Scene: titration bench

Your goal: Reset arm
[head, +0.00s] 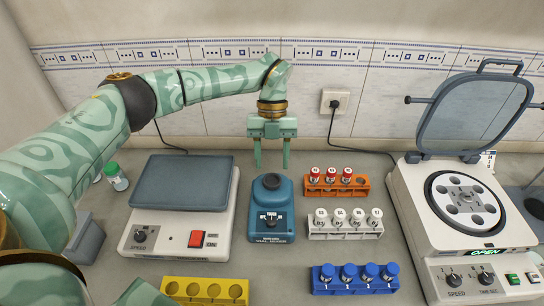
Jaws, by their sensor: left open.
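My left arm comes in from the left and reaches over the back of the bench. Its gripper (272,164) points down with two green fingers apart and nothing between them. It hangs above and slightly behind the blue vortex mixer (271,222), and its fingertips look clear of the mixer's dark round top. My right gripper is not in view.
A shaker or hotplate with a grey plate (183,183) stands left of the mixer. Orange (337,190), white (345,231) and blue (354,286) tube racks stand right of it. An empty yellow rack (205,291) lies in front. An open-lidded centrifuge (466,205) stands at right.

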